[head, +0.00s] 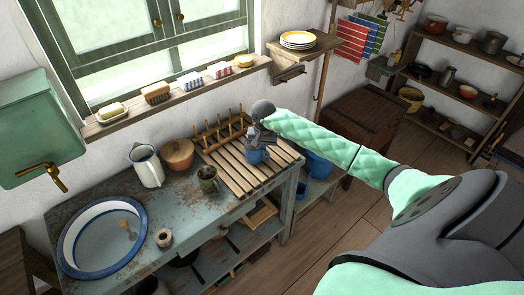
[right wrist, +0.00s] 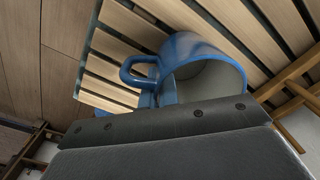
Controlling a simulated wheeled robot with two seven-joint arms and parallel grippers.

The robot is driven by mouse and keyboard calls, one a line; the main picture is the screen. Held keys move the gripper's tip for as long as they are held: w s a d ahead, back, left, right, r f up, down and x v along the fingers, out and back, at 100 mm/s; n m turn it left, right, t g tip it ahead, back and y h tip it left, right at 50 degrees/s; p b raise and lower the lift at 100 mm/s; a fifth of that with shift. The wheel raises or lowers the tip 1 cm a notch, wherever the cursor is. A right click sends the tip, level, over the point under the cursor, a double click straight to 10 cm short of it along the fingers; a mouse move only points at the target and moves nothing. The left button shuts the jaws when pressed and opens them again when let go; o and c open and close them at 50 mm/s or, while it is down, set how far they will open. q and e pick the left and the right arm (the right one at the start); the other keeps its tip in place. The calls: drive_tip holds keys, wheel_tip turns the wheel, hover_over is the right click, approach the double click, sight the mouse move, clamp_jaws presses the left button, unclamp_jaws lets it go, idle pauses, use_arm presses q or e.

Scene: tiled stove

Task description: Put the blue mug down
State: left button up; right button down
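The blue mug (head: 257,156) is at the wooden slatted rack (head: 233,178) on the worktop. My right gripper (head: 262,141) is right above the mug and at its rim, and looks shut on it. In the right wrist view the mug (right wrist: 205,58) is close in front of the gripper, its handle to the left and its pale inside partly showing. The fingertips are largely hidden there. Slats show behind the mug; I cannot tell whether its base touches them. My left gripper is not in view.
A wash basin (head: 103,238) is at the worktop's left. Slats right of the mug look bare.

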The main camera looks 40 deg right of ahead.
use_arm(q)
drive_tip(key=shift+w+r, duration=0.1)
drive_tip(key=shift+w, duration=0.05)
use_arm(e)
drive_tip(key=shift+f, duration=0.1)
drive_tip(key=c, duration=1.7)
unclamp_jaws()
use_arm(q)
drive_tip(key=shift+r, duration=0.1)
